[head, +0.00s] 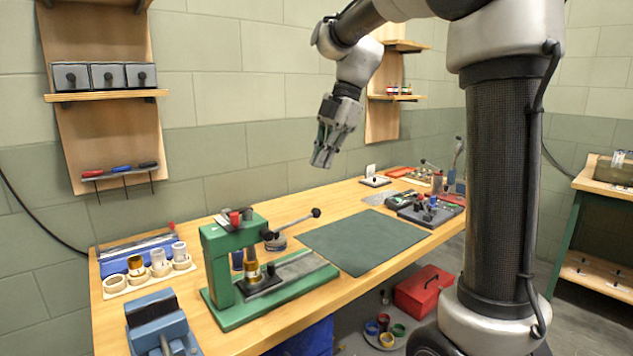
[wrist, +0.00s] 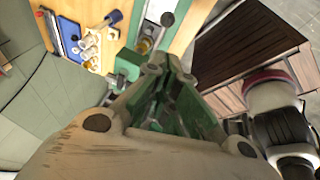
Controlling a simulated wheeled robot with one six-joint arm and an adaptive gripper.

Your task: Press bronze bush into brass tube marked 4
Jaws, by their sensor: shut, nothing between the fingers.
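My gripper (head: 323,158) is shut and empty, raised well above the bench behind the green press. Its closed fingers also show in the wrist view (wrist: 170,68). The green arbor press (head: 228,265) stands at the front left of the bench. A brass-coloured cylinder (head: 252,271) stands upright on its plate under the ram; I cannot tell whether it is one piece or two. A pale holder (head: 152,281) left of the press bears several rings and tubes, with a brass-coloured piece (head: 135,264) among them. No number is legible, so I cannot tell which is marked 4.
A blue vise (head: 155,318) sits at the bench's front left corner. The press lever (head: 300,222) sticks out to the right. A dark green mat (head: 363,240) lies bare mid-bench. Tools and a grey fixture (head: 430,212) lie to its right. A red toolbox (head: 424,290) is below.

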